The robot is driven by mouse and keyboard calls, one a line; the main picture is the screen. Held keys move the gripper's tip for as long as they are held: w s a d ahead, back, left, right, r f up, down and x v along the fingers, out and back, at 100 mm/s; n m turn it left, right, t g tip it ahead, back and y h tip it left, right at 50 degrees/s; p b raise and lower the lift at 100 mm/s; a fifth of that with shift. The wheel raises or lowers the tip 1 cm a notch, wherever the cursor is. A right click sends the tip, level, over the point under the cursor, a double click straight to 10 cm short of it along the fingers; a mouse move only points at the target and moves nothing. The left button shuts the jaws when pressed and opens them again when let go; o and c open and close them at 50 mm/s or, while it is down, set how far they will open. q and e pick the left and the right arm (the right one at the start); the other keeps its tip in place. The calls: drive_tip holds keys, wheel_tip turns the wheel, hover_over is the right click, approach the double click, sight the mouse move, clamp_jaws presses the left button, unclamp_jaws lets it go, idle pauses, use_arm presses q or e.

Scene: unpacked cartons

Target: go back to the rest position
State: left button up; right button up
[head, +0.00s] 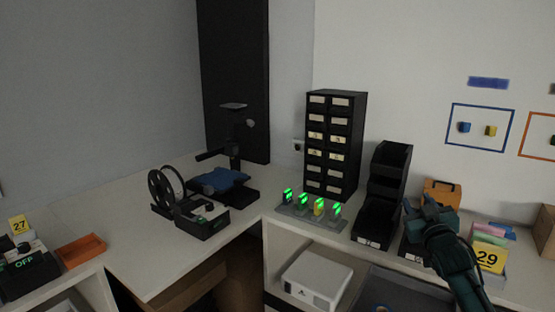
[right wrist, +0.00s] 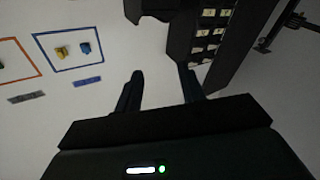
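My right gripper (head: 428,208) is raised in front of the right part of the counter, near the black stacked bins and the orange box. In the right wrist view its two fingers stand apart with only bare wall between them, so the gripper (right wrist: 160,88) is open and empty. My left gripper is not in either view.
A black drawer cabinet (head: 334,145) and black stacked bins (head: 388,175) stand by the wall. An orange box (head: 442,190) and a yellow 29 sign (head: 489,258) are close to my right arm. A charger with green lights (head: 310,215) stands left. The corner desk (head: 125,240) has free room.

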drive_tip(key=s+a+f+g+y, duration=0.1)
drive_tip(key=s+a+f+g, duration=0.1)
drive_tip(key=s+a+f, duration=0.4)
drive_tip(key=s+a+f+n+g+y, duration=0.1)
drive_tip(key=s+f, duration=0.3)
drive_tip(key=f, duration=0.5)
drive_tip(key=s+a+f+g+y, duration=0.1)
drive_tip(key=s+a+f+g, duration=0.1)
drive_tip(key=s+a+f, duration=0.4)
drive_tip(key=s+a+f+g, duration=0.1)
drive_tip(key=s+a+f, duration=0.1)
drive_tip(key=s, duration=0.6)
drive_tip(key=s+a+f+g+y, duration=0.1)
drive_tip(key=s+a+f, duration=0.2)
drive_tip(key=s, duration=0.4)
drive_tip(key=s+a+f+g+y, duration=0.1)
drive_tip(key=s+a+f, duration=0.1)
drive_tip(key=s, duration=0.6)
drive_tip(key=shift+s+a+f+m+g, duration=0.3)
drive_tip(key=shift+a+f+g, duration=0.1)
drive_tip(key=shift+f, duration=0.4)
